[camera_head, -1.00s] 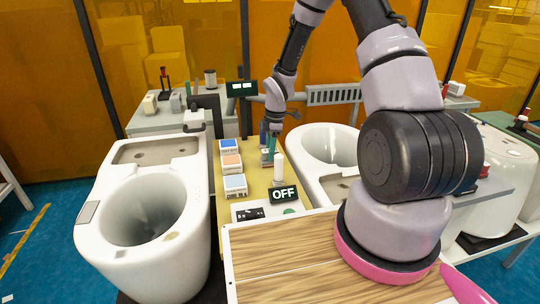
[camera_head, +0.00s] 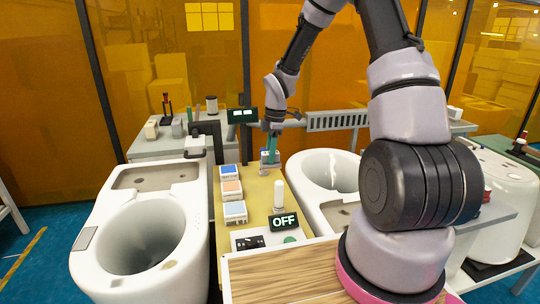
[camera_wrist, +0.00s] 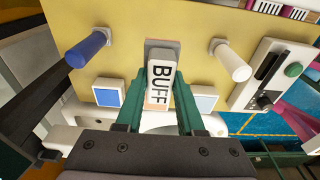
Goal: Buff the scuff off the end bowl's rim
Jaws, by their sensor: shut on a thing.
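My gripper (camera_wrist: 160,100) is shut on a grey block (camera_wrist: 162,72) lettered BUFF, between its green fingers. In the head view my gripper (camera_head: 271,150) is over the far part of the yellow table (camera_head: 257,192). I cannot tell whether the block is clear of the table. A white toilet bowl (camera_head: 190,208) stands left of the table, with a tan mark on its near rim and a grey rectangle on its left rim. Another white bowl (camera_head: 309,163) stands right of the table, partly hidden by my arm. I cannot tell which is the end bowl.
Blue-, orange- and pale-blue-topped blocks (camera_head: 231,190) line the table's left side. A white post (camera_head: 278,194) and an OFF sign (camera_head: 283,222) stand near its front. A blue peg (camera_wrist: 88,48) sticks up beside the held block. A slotted rail (camera_head: 338,121) runs behind.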

